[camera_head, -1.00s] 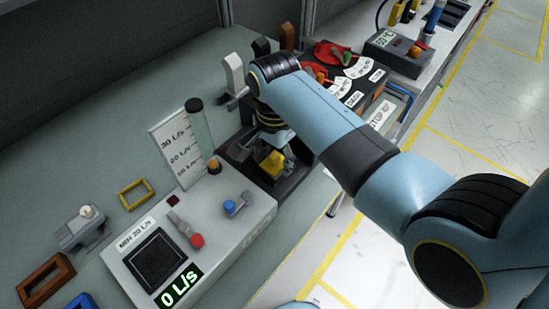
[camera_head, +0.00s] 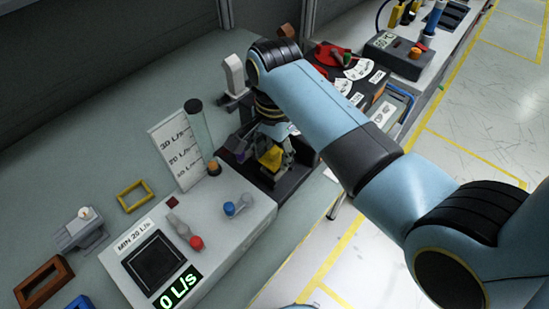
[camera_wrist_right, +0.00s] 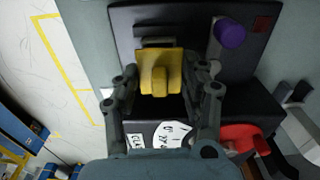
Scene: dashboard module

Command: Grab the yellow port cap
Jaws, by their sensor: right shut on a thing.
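The yellow port cap (camera_head: 270,157) is at the black module beyond the grey flow panel in the head view. In the right wrist view the cap (camera_wrist_right: 161,60) is a yellow plate with a raised grip in its middle, in front of a black panel. My right gripper (camera_wrist_right: 160,82) has its fingers on both sides of the cap and is shut on it. In the head view the right gripper (camera_head: 271,167) points down, partly hidden by its own arm. Whether the cap is seated or clear of the panel cannot be told. My left gripper is out of view.
A purple knob (camera_wrist_right: 230,33) stands beside the cap. The grey panel (camera_head: 222,255) with levers, a clear flow tube (camera_head: 197,122) and a grey lever (camera_head: 233,73) stand close by. A yellow frame (camera_head: 135,195) lies on the bench. Red parts (camera_head: 328,53) lie behind the arm.

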